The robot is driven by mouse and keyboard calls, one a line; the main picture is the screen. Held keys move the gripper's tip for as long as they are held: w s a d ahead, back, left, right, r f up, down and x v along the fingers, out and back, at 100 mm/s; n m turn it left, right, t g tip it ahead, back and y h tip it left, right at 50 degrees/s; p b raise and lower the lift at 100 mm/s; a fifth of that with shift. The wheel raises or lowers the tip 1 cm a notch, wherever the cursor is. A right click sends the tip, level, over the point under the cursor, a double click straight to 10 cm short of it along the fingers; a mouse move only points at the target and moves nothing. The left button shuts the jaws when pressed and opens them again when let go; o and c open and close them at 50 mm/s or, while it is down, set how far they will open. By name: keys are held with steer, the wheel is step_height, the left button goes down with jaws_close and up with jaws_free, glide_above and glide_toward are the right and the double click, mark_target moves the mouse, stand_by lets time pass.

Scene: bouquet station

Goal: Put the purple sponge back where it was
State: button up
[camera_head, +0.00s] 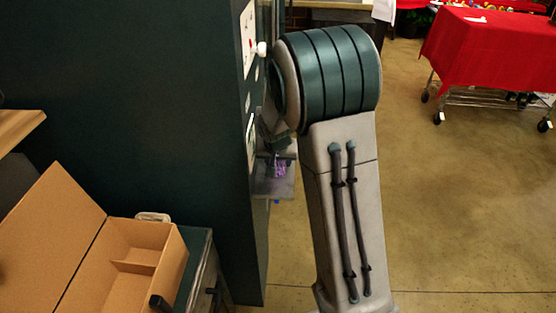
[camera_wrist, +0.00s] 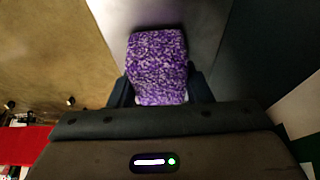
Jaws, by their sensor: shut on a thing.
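The purple sponge (camera_wrist: 157,65) has a mottled purple and white surface. In the wrist view it sits between the two dark fingers of my gripper (camera_wrist: 160,92), which is shut on it. Beyond it is a grey shelf surface (camera_wrist: 191,18). In the head view the sponge (camera_head: 279,168) is small and partly hidden, at a small grey shelf (camera_head: 272,189) on the side of the dark green cabinet (camera_head: 120,100). I cannot tell whether the sponge touches the shelf. My arm hides part of this area.
An open cardboard box (camera_head: 135,250) stands at the lower left on a low dark unit. A cart with a red cloth (camera_head: 490,45) stands at the upper right. Papers (camera_head: 249,35) are on the cabinet side. The floor (camera_head: 450,200) on the right is clear.

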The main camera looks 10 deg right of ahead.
steer(key=shift+f, duration=0.2)
steer(key=o, duration=1)
steer(key=shift+r, duration=0.1)
steer(key=shift+c, duration=0.2)
steer(key=shift+r, duration=0.25)
steer(key=v, duration=1.1)
steer(key=s+r+n, duration=0.1)
steer(key=s, duration=1.1)
steer(key=s+r+n+g+y, duration=0.1)
steer(key=s+n, duration=0.1)
steer(key=s, duration=1)
steer(key=shift+s+d+r+n+b, duration=0.2)
steer(key=shift+d+r+n+b, duration=0.1)
steer(key=shift+d+b, duration=0.1)
